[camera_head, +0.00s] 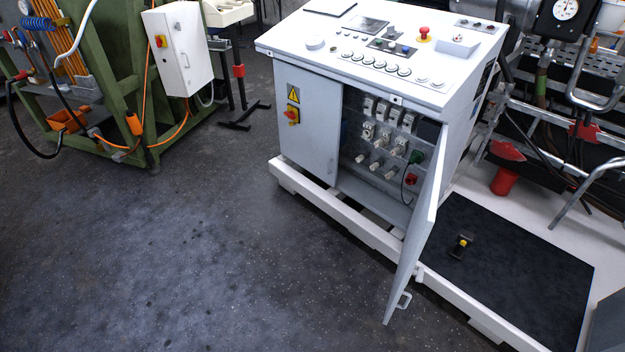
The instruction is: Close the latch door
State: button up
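The latch door (417,240) is a light grey panel on the front of a white control cabinet (307,131). It stands open, hinged at the cabinet's right front edge and swung out towards me. A small handle (404,300) sits near the door's lower free edge. The open compartment (385,150) shows several switches, plugs and a red knob. The cabinet's left front panel is shut and carries a yellow warning sign and a red-yellow switch. My gripper is not in view.
The cabinet stands on a white base frame (345,215). A black mat (520,270) with a small black-yellow item (461,245) lies right of the door. A green frame (110,100) with hoses stands at the left. The grey floor (210,250) before the cabinet is clear.

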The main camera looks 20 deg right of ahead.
aim_at(421, 232)
jog(key=k+l+z, duration=0.2)
jog(key=l, duration=0.2)
jog(key=k+l+z, duration=0.2)
jog(key=l, duration=0.2)
jog(key=i+l+u, duration=0.15)
jog(key=i+l, duration=0.15)
jog(key=i+l+u, duration=0.1)
jog(key=i+l, duration=0.15)
jog(key=l, duration=0.2)
jog(key=i+l+u, duration=0.15)
jog(key=l, duration=0.3)
jog(key=i+j, duration=0.05)
jog(key=i, duration=0.05)
